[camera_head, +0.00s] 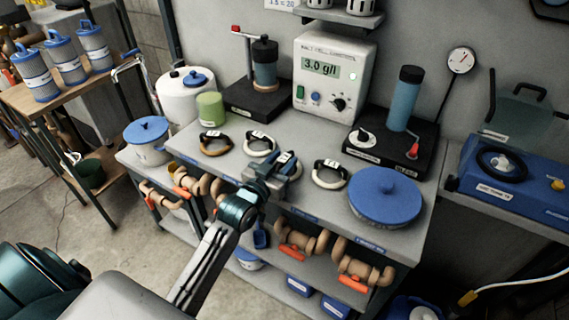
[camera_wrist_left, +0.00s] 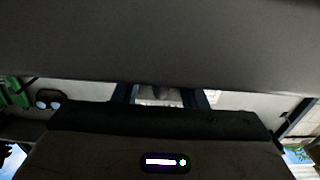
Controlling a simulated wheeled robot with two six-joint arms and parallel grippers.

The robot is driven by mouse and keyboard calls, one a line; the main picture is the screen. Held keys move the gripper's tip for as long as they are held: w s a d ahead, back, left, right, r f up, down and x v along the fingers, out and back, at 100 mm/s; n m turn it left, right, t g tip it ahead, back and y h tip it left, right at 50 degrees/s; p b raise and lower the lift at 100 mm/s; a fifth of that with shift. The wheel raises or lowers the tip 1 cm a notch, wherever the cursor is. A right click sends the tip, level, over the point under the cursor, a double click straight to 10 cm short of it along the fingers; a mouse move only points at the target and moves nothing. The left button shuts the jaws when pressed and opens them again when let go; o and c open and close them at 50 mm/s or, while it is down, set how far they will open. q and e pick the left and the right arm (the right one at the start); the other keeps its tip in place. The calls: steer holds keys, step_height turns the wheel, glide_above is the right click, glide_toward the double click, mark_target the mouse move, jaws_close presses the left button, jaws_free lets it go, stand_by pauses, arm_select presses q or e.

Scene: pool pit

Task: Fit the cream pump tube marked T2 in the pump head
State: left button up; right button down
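Several ring-shaped tubes with white tags lie on the grey bench; the tags are too small to read. One is tan (camera_head: 215,144), one cream (camera_head: 261,144) is behind my left gripper, and another cream one (camera_head: 329,175) is to its right. My left gripper (camera_head: 278,172) is low over the bench, at a further tagged tube (camera_head: 289,158) that it partly hides. In the left wrist view, the blue fingers (camera_wrist_left: 160,96) stand apart with a pale and grey shape between them; contact is unclear. A blue pump unit (camera_head: 505,180) with a round dark-rimmed head (camera_head: 502,163) stands at the right. My right gripper is not in view.
A blue round lid (camera_head: 385,196) lies at the bench's right front. A black stand with a blue cylinder (camera_head: 404,98) and a controller reading 3.0 g/l (camera_head: 331,80) stand behind. A clear cover (camera_head: 521,118) is raised behind the pump. Pipe fittings (camera_head: 300,243) sit below.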

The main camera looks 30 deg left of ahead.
arm_select(q)
steer(key=shift+w+d, duration=0.1)
steer(key=shift+w, duration=0.7)
jaws_close()
